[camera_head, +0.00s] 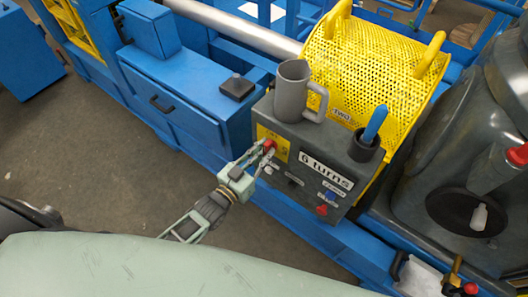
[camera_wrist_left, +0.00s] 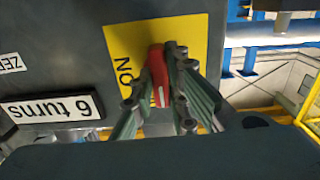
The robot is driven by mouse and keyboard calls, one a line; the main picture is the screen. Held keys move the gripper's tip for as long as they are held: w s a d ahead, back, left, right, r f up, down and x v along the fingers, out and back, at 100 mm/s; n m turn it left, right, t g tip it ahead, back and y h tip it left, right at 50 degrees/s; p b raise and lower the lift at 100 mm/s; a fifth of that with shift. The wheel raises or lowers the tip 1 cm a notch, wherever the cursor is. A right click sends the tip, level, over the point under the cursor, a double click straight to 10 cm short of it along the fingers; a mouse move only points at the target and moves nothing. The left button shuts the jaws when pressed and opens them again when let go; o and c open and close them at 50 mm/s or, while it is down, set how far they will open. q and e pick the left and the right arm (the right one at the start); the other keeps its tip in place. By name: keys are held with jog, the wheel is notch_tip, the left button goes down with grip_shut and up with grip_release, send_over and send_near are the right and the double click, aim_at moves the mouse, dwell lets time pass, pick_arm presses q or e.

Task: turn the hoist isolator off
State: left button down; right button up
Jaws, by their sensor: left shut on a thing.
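The hoist isolator is a red handle (camera_head: 269,146) on a yellow plate (camera_head: 277,136) at the left of a grey control box's front. In the left wrist view the red handle (camera_wrist_left: 157,72) carries a short white mark, and the yellow plate (camera_wrist_left: 118,42) shows the word ON, turned sideways. My left gripper (camera_head: 263,155) reaches in from the lower left, its fingers closed around the red handle. In the left wrist view the fingers lie on both sides of it and partly cover it. My right gripper is out of view.
A grey mug (camera_head: 290,92) and a dark cup holding a blue tool (camera_head: 375,123) stand on the box. A "6 turns" sign (camera_head: 325,170) and a smaller red knob (camera_head: 322,210) are on its front. A yellow mesh guard (camera_head: 375,60) rises behind. Open floor lies at left.

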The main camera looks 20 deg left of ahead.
pick_arm(q)
jog(key=shift+f, duration=0.1)
jog(key=c, duration=1.7)
grip_release()
jog(key=v, duration=1.2)
